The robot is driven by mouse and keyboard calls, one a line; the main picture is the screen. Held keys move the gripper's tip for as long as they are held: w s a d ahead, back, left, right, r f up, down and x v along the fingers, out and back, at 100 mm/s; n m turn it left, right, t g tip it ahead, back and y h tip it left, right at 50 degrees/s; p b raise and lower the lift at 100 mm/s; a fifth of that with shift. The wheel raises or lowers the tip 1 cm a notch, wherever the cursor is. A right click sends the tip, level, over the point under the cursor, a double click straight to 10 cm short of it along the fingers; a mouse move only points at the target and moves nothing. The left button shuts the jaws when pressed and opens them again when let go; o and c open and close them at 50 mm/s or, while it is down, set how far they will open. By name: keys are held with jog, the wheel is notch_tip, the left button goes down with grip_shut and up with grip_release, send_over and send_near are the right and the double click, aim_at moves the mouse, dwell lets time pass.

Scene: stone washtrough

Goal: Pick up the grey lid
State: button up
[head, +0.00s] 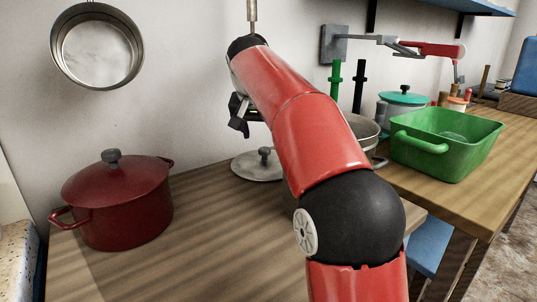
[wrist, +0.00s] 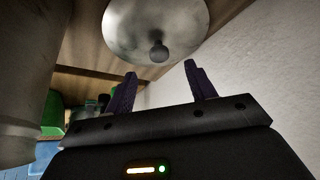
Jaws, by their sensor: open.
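The grey lid (head: 252,166) lies flat on the wooden counter, near the wall, with its dark knob up. It is partly hidden by my arm in the head view. In the wrist view the lid (wrist: 125,25) shows at the top of the picture with its round knob, beyond the fingertips. My gripper (head: 242,112) is above the lid and a little to its left in the head view, apart from it. In the wrist view the two dark fingers of my gripper (wrist: 160,72) stand wide apart with nothing between them.
A dark red lidded pot (head: 115,205) stands on the counter at left. A metal pot (head: 362,130) is right of the lid, partly behind my arm. A green tub (head: 450,140) sits on the right table. A pan (head: 97,45) hangs on the wall. The counter's front middle is clear.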

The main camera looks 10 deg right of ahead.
aim_at(264, 149)
jog(key=shift+w+d+f, duration=0.15)
jog(key=shift+w+f, duration=0.05)
jog(key=shift+w, duration=0.1)
jog(key=x, duration=0.7)
jog(key=shift+s+f, duration=0.2)
jog(key=shift+f, duration=0.05)
jog(key=c, duration=1.1)
jog(key=shift+o, duration=0.2)
jog(key=shift+r, duration=0.1)
